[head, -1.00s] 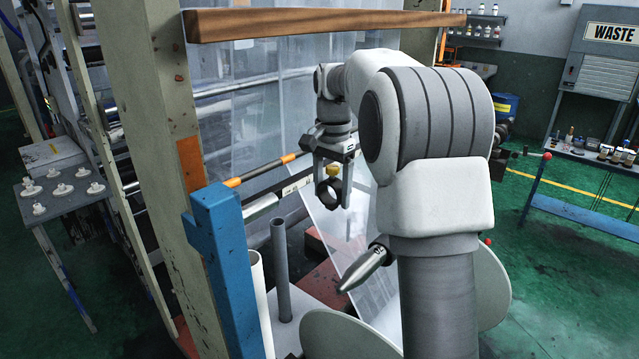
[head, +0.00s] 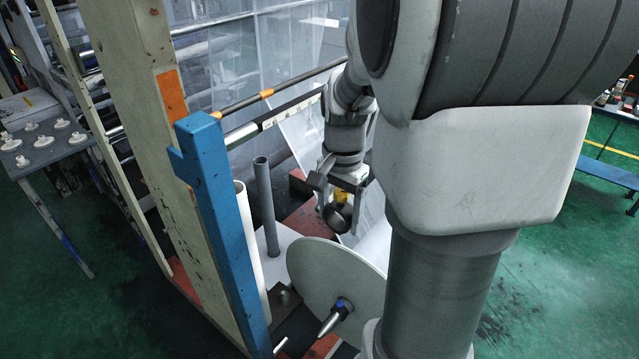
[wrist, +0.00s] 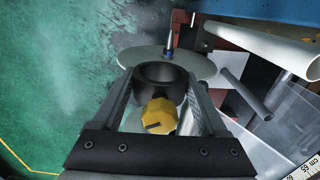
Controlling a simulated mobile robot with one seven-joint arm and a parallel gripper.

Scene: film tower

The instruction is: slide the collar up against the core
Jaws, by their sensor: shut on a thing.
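The collar (head: 337,217) is a black ring with a yellow knob (wrist: 157,115). My gripper (head: 340,208) is shut on it from both sides, pointing down, and holds it in the air. In the wrist view the collar (wrist: 164,91) sits between the two fingers, its round opening showing. Beyond it is a large pale disc (head: 335,272) with a pointed metal shaft end (head: 336,318) standing out of it. The collar appears apart from the disc and shaft. I cannot clearly make out the core; my arm covers part of that area.
A blue post (head: 222,220) stands left of the disc. A grey upright tube (head: 266,205) and a white tube (head: 248,230) stand behind it. A black-and-orange bar (head: 262,97) crosses at the back. A side table (head: 55,148) with white parts is far left.

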